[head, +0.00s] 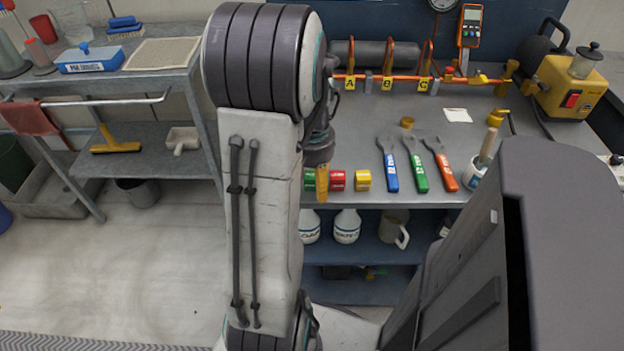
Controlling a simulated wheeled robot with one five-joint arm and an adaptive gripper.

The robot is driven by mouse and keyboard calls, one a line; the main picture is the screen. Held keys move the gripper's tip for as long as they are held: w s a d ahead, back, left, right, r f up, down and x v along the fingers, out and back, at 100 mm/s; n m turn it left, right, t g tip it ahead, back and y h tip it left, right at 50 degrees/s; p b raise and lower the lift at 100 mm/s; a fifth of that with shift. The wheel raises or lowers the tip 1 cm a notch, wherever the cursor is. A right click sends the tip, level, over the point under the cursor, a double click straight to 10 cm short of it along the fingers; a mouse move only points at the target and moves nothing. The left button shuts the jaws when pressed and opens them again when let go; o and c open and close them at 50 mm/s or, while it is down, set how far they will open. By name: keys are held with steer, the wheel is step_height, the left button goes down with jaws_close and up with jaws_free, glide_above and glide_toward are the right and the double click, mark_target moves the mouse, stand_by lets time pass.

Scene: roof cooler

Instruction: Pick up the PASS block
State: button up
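A short row of small blocks stands at the front edge of the grey bench (456,190): a green block (309,181), a red block (338,181) and a yellow block (363,181). Each has a pale mark, too small to read, so I cannot tell which is the PASS block. My gripper (322,184) hangs below my wrist in front of the row, between the green and red blocks. Only a narrow yellow-orange part of it shows, overlapping the blocks. I cannot tell whether it touches them, or whether it is open or shut. My arm hides the area to the left.
Blue (388,165), green (415,165) and orange (441,165) tools lie right of the blocks. An orange rail (400,77) with tags A, B, C stands behind. A yellow pump (570,88) is at the back right. White bottles (347,226) stand on the shelf below.

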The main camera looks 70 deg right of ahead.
steer(key=c, duration=1.2)
steer(key=shift+r, duration=0.1)
